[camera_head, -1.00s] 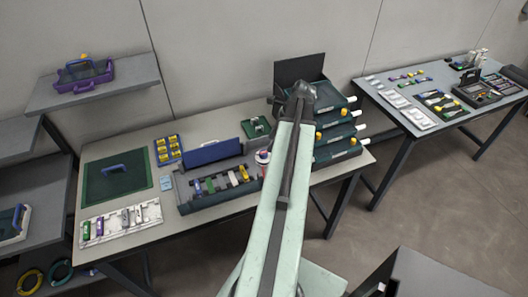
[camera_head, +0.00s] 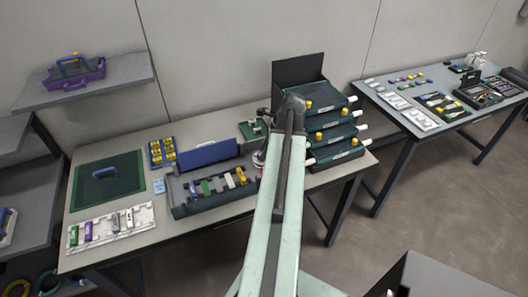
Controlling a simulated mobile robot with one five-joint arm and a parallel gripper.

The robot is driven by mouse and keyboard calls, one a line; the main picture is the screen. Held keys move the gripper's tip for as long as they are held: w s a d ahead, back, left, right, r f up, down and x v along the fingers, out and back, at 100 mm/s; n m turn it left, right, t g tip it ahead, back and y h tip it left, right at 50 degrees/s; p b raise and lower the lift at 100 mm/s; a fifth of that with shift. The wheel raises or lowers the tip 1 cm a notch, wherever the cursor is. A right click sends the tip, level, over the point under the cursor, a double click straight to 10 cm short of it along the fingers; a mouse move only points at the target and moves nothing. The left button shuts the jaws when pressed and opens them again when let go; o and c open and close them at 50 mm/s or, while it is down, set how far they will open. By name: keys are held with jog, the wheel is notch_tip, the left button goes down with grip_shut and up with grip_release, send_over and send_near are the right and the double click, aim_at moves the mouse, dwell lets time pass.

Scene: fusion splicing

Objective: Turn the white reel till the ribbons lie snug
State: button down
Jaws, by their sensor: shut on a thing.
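The white reel (camera_head: 259,158) shows as a small pale round piece at the right end of the long grey tray (camera_head: 181,208) on the near table. My pale green arm partly covers it. I cannot make out the ribbons or how snug they lie. My arm reaches up the middle of the picture, its dark elbow in front of the stacked drawers. The jaws of my gripper are hidden behind my arm, so I cannot see what they touch. Several coloured pieces lie in the grey tray, which has an open blue lid (camera_head: 208,153).
A stack of dark green drawers (camera_head: 334,137) with white and yellow knobs stands right of my arm. A green mat (camera_head: 125,180), a white tray (camera_head: 148,226) and a yellow-filled box (camera_head: 155,165) lie to the left. A second table (camera_head: 405,130) stands at right.

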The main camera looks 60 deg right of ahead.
jog(key=n, duration=0.2)
jog(key=shift+n+g+y, duration=0.3)
jog(key=c, duration=1)
grip_release()
jog(key=shift+d, duration=0.1)
jog(key=p+v, duration=0.7)
jog(key=shift+s+d+r, duration=0.1)
jog(key=shift+s+r, duration=0.05)
jog(key=shift+r, duration=0.2)
